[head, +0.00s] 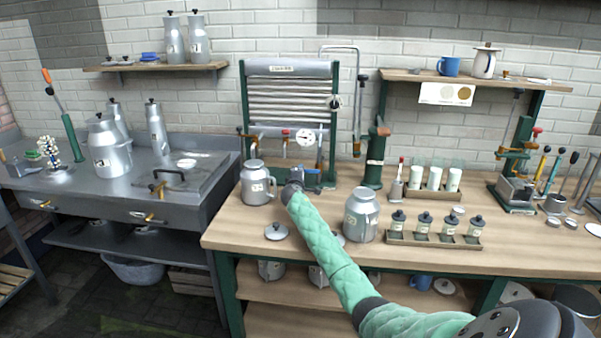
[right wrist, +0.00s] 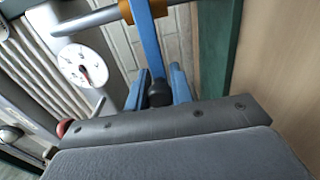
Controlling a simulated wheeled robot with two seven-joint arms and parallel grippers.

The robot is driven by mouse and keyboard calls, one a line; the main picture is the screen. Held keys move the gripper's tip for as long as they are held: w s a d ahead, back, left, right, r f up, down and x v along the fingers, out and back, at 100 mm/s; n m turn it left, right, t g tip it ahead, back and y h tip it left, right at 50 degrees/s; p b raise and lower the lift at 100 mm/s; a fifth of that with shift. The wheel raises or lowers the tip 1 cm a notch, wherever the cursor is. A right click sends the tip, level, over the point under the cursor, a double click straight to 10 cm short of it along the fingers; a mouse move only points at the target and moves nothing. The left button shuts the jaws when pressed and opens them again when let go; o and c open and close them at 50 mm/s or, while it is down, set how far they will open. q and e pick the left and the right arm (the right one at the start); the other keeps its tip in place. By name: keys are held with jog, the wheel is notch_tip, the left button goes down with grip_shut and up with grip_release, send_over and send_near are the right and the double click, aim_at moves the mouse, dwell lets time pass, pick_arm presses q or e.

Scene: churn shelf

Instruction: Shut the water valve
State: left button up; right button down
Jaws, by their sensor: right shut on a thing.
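The water valve shows in the right wrist view as a blue lever (right wrist: 148,45) with a dark end, at a brass fitting (right wrist: 128,10) on a grey pipe (right wrist: 85,20). The lever stands across the pipe there. My right gripper (right wrist: 160,92) is shut on the lever's dark end, with a blue finger on each side. In the head view my right gripper (head: 298,176) is at the foot of the green-framed rack, and it hides most of the lever. My left gripper is not in view.
A white dial gauge (head: 305,137) sits above my right gripper. A grey lidded can (head: 256,184) stands close on its left, and another can (head: 361,215) stands right of my forearm. A loose lid (head: 276,231) lies on the wooden bench (head: 235,235).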

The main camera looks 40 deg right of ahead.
jog(key=shift+a+f, duration=0.15)
jog(key=shift+f, duration=0.05)
jog(key=c, duration=1.2)
grip_release()
jog(key=shift+w, duration=0.1)
jog(key=shift+c, duration=0.2)
jog(key=b+v, duration=0.1)
jog(key=v, duration=0.5)
jog(key=shift+a, duration=0.25)
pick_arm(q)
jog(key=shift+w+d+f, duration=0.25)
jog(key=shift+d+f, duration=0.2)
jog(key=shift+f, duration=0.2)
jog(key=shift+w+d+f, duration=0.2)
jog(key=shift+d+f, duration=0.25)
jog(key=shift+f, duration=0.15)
pick_arm(e)
jog(key=shift+s+a, duration=0.45)
jog(key=shift+s, duration=0.15)
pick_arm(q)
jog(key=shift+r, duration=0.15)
